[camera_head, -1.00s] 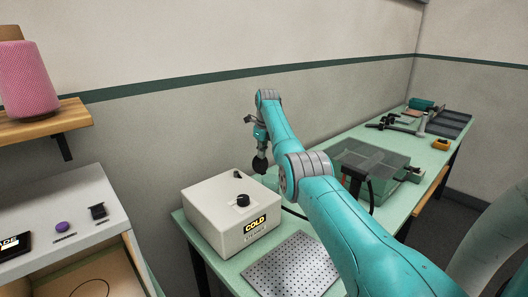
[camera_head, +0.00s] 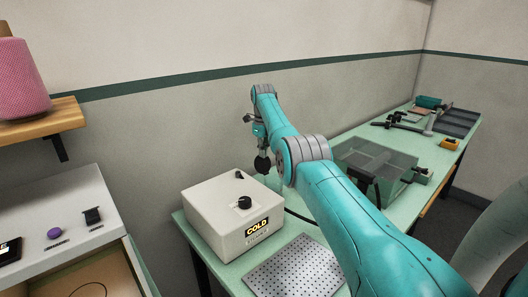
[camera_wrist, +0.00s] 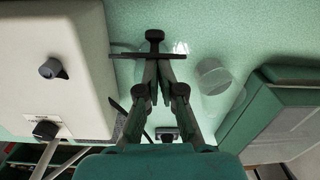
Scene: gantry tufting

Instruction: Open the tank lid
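The white tank box (camera_head: 205,212) stands on the green bench with a lit COLD sign on its front and a black knob (camera_head: 244,202) on top. In the wrist view the tank (camera_wrist: 70,30) fills the left side, with its knob (camera_wrist: 52,68). My gripper (camera_wrist: 158,68) is beside the tank, its narrow fingertips close together at a dark bar (camera_wrist: 125,55) with a black end piece (camera_wrist: 155,36). Whether the bar is pinched cannot be told. In the head view my gripper (camera_head: 262,160) is a dark shape behind the tank. The lid looks flat and shut; its seam is not clear.
A perforated plate (camera_head: 295,268) lies in front of the tank. A green unit with a clear top (camera_head: 375,160) stands to the right. A clear cup (camera_wrist: 212,76) stands on the bench near my fingers. A cabinet (camera_head: 60,205) and a shelf with pink yarn (camera_head: 20,80) are left.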

